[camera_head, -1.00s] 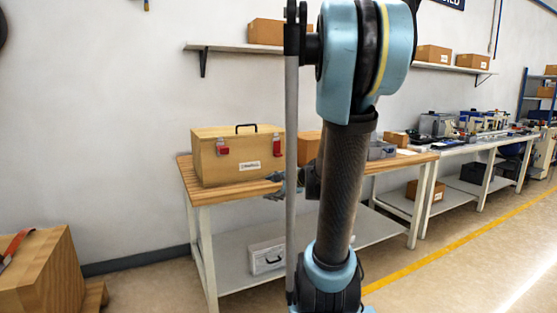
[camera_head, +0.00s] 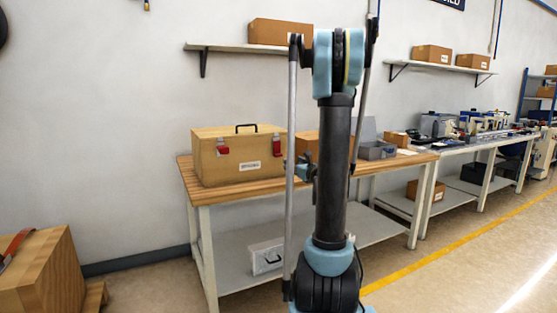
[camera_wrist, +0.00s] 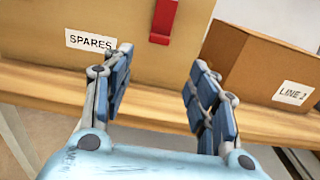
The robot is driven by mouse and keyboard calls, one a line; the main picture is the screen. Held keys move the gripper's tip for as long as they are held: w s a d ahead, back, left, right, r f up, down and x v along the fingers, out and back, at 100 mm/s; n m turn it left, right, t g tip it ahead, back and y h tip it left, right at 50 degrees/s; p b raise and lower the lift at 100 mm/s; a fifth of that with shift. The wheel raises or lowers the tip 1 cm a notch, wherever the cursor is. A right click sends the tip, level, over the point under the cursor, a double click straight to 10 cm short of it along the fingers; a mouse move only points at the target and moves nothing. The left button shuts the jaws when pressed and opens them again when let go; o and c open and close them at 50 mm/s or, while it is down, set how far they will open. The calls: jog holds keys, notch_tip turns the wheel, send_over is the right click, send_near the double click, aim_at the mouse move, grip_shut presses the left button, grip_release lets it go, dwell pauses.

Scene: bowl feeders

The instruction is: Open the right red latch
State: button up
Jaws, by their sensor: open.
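The wooden box labelled SPARES (camera_head: 237,157) sits on the left of the bench, with a dark handle on its lid. Its right red latch (camera_head: 277,146) is on the front near the right edge. The left red latch (camera_head: 222,147) is on the same face. In the wrist view, the right latch (camera_wrist: 163,20) shows at the top, partly cut off by the frame, ahead of my gripper. My gripper (camera_wrist: 158,82) is open and empty, its fingers spread below the latch and apart from it. In the head view, my gripper is mostly behind my arm.
A cardboard box labelled LINE 2 (camera_wrist: 262,75) stands just right of the wooden box. A grey open bin (camera_head: 377,149) is farther right. A lower shelf (camera_head: 245,240) holds a white case.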

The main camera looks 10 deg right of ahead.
aim_at(280, 156)
jog(key=x, duration=1.5)
jog(key=shift+w+a, duration=0.15)
jog(key=shift+w, duration=0.05)
grip_shut()
